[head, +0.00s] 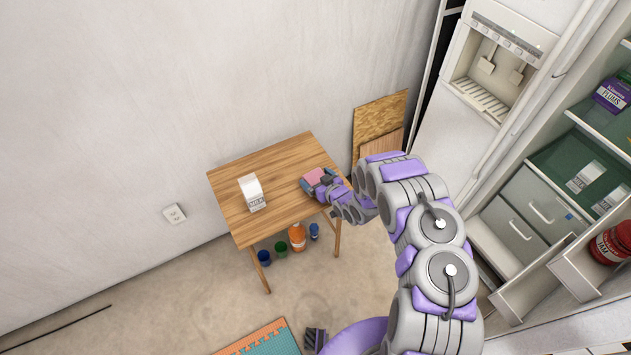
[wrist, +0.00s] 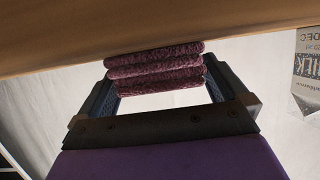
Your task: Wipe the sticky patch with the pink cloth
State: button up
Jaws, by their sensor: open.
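The pink cloth (head: 313,175) lies on the right part of the small wooden table. In the wrist view it is a folded, fluffy, dark pink stack (wrist: 155,68) against the tan tabletop, which fills the top of the picture. My gripper (head: 319,188) is at the table's right edge, right at the cloth. In the wrist view my gripper (wrist: 162,82) is open, with one finger on each side of the cloth. Gaps near the fingers are small, and I cannot tell whether they touch it. I cannot make out a sticky patch in either view.
A milk carton (head: 252,193) stands on the wooden table (head: 285,205), left of the cloth; it also shows in the wrist view (wrist: 307,72). Several bottles and cups (head: 297,237) stand beneath the table. An open fridge (head: 535,190) is at the right. The table's middle is clear.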

aim_at(315, 176)
jog(key=shift+w+a+f, duration=0.2)
jog(key=shift+w+a, duration=0.2)
jog(key=shift+w, duration=0.05)
jog(key=c, duration=0.7)
jog(key=shift+r, duration=0.15)
jog(key=shift+r, duration=0.55)
notch_tip(315, 176, up, 3)
jog(key=shift+p, duration=0.85)
jog(key=s+d+p, duration=0.1)
jog(key=s, duration=0.4)
jog(key=s+d, duration=0.2)
jog(key=s, duration=0.3)
jog(key=s+d+p, duration=0.1)
jog(key=s, duration=0.4)
jog(key=shift+s+d+r+p, duration=0.15)
jog(key=shift+s+r+p, duration=0.1)
jog(key=shift+r+p, duration=0.1)
